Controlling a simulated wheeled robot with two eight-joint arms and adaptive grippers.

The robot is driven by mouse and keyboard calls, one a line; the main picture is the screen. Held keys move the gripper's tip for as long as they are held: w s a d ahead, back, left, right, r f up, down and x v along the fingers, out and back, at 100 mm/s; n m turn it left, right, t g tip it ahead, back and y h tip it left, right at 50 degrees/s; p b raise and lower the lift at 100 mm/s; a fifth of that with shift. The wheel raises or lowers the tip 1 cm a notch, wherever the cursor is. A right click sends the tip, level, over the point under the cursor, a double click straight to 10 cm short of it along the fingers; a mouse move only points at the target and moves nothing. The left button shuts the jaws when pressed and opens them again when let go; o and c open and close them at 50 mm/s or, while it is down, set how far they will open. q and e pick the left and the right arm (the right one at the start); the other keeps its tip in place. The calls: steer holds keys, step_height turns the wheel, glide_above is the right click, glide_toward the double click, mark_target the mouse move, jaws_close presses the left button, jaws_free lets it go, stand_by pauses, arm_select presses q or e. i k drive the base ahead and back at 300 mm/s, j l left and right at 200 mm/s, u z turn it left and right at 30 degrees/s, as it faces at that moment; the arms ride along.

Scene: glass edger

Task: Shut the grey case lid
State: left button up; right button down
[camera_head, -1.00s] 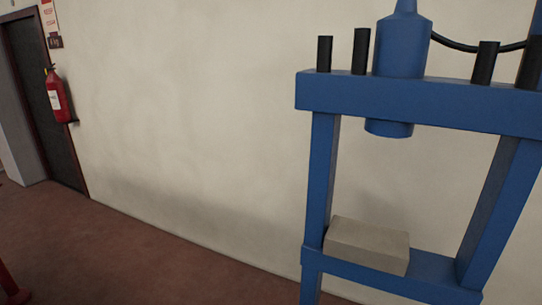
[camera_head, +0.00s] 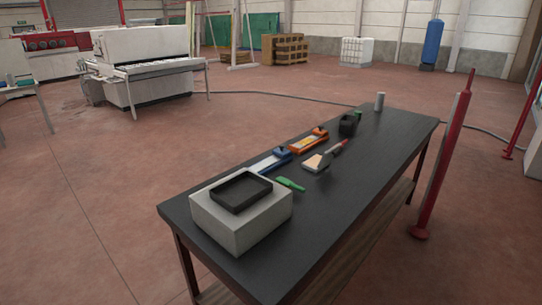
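A light grey box (camera_head: 240,233) sits on the near left end of a dark workbench (camera_head: 345,195). A shallow black open tray (camera_head: 241,192) rests on top of it. I cannot tell whether this box is the grey case, and I see no raised lid on it. No other grey case shows clearly in this view. Neither of my grippers is in view.
A red post (camera_head: 441,165) stands at the bench's right. A white machine (camera_head: 143,65) stands back left. Floor left is open.

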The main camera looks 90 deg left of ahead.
mark_target(327, 156)
steer(key=u, duration=2.35)
steer(key=i+l+z, duration=0.25)
steer(key=i, duration=0.35)
steer(key=i+z, duration=0.25)
steer(key=i, duration=0.35)
steer(key=i+l+u, duration=0.15)
steer(key=i+u, duration=0.2)
steer(key=i+l+u, duration=0.2)
steer(key=i+u, duration=0.15)
steer(key=i+l+u, duration=0.2)
steer(key=u, duration=0.2)
steer(key=i+l+u, duration=0.35)
steer(key=k+j, duration=0.05)
